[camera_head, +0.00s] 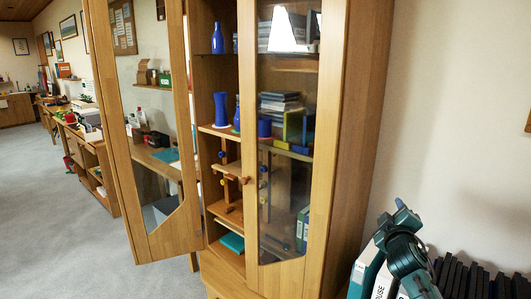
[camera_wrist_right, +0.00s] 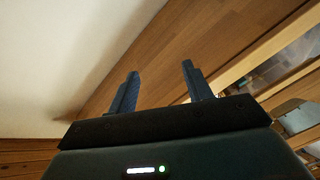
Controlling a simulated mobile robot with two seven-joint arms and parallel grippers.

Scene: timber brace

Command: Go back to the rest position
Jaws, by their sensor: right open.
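My right gripper (camera_head: 393,214) is at the lower right of the head view, in front of the pale wall and to the right of the wooden cabinet (camera_head: 345,130). In the right wrist view its two dark fingers (camera_wrist_right: 160,80) stand apart with nothing between them. Behind them are the cabinet's wooden side and the pale wall. My left gripper is in neither view. The cabinet's left glass door (camera_head: 150,205) stands swung open. The right glass door (camera_head: 287,200) appears shut.
Blue vases (camera_head: 221,110), books and a wooden frame with knobs stand on the cabinet shelves. Binders (camera_head: 366,272) stand below my right gripper, with a dark slotted rack (camera_head: 480,280) to their right. Grey floor (camera_head: 60,240) is clear at left.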

